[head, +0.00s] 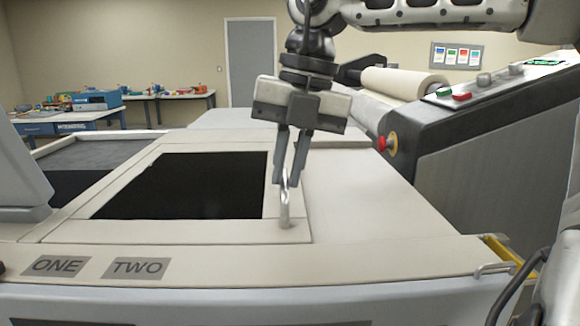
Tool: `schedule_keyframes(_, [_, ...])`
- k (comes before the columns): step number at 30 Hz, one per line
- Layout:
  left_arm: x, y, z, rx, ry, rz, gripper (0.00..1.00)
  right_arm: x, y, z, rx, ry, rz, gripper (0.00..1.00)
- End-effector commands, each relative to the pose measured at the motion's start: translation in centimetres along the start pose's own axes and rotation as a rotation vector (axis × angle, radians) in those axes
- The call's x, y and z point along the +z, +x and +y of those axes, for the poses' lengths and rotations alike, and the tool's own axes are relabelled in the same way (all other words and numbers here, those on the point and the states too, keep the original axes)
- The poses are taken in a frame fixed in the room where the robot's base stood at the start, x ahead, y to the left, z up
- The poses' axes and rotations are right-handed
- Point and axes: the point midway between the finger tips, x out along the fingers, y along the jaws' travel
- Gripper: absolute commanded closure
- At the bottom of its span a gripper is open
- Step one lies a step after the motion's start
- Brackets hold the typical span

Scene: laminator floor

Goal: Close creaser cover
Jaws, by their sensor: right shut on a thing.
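My right gripper (286,182) reaches down from above and is shut on a small upright metal handle (286,212). The handle stands at the front right corner of a pale frame (165,230) around a black rectangular area (190,187) in the machine's top. The frame looks flat, about level with the deck around it. I cannot tell whether the black area is a window or an opening. Two grey labels, ONE (58,266) and TWO (138,268), are on the front ledge below. My left gripper is not in view.
A pale panel (20,175) stands tilted at the left edge, beside a dark recess (90,165). A sloped console (480,130) with a red emergency button (382,143) rises at the right. A white roll (405,82) lies behind. Work tables (175,95) stand at the back left.

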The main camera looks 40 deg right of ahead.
Motion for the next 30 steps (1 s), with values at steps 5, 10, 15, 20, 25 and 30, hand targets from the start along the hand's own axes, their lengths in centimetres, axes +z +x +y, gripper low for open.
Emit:
schedule_keyframes(5, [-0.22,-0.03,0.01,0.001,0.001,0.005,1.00,0.03,-0.05,0.27,0.008,0.005,-0.003,1.00])
schedule_keyframes(10, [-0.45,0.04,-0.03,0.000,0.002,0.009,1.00,0.03,-0.05,0.41,0.010,0.002,-0.003,1.00])
schedule_keyframes(15, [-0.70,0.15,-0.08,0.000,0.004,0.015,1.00,0.04,-0.04,0.40,0.010,0.001,-0.003,0.67])
schedule_keyframes(20, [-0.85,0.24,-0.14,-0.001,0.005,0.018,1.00,0.03,-0.01,0.33,0.007,0.001,-0.002,0.67])
schedule_keyframes(25, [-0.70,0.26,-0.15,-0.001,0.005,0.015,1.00,0.03,0.01,0.28,0.005,0.001,-0.002,0.67])
schedule_keyframes(30, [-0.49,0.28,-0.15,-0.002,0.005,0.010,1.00,0.09,-0.74,0.31,0.006,0.002,-0.004,0.67])
